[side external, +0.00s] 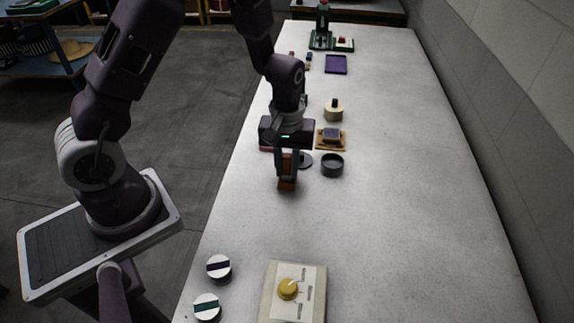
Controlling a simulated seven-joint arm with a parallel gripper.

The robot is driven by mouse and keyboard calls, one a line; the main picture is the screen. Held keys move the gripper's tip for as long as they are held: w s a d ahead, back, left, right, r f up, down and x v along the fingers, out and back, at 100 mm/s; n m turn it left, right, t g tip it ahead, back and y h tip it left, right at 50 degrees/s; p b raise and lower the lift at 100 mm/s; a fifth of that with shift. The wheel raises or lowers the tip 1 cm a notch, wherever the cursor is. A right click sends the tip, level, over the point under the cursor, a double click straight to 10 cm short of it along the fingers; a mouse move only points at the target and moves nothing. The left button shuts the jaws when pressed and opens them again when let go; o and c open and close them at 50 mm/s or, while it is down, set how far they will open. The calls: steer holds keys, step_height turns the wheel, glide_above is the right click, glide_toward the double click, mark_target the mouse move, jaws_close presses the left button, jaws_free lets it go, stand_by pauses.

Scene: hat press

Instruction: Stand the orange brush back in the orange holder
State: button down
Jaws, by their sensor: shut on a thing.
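My gripper (287,178) is in the middle of the side external view, pointing down near the table's left edge. Its fingers are shut on the orange brush (288,164), which shows as an orange-brown upright piece between them. I cannot tell whether this block is the brush's lower end or the orange holder. No other orange holder can be made out.
A dark round cup (332,165) and a dark disc (306,160) are close to the right of my gripper. A wooden tray (343,145) with a dark block stands behind them. A cream panel (270,300) with a yellow knob is in front. The table's right side is clear.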

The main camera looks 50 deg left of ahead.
steer(key=c, duration=1.2)
jaws_free()
steer(key=shift+f, duration=0.1)
steer(key=shift+c, duration=0.2)
step_height(320, 180, up, 13)
steer(key=shift+f, duration=0.2)
steer(key=s+d+r+m+t, duration=0.1)
steer(key=s+r+m, duration=0.3)
steer(key=s, duration=0.5)
steer(key=s+d+r+m+t, duration=0.1)
steer(key=s+r+m+t, duration=0.3)
steer(key=s+r, duration=0.5)
steer(key=shift+s+m+t, duration=0.25)
steer(key=shift+m+t, duration=0.05)
steer(key=shift+m, duration=0.2)
steer(key=shift+r, duration=0.1)
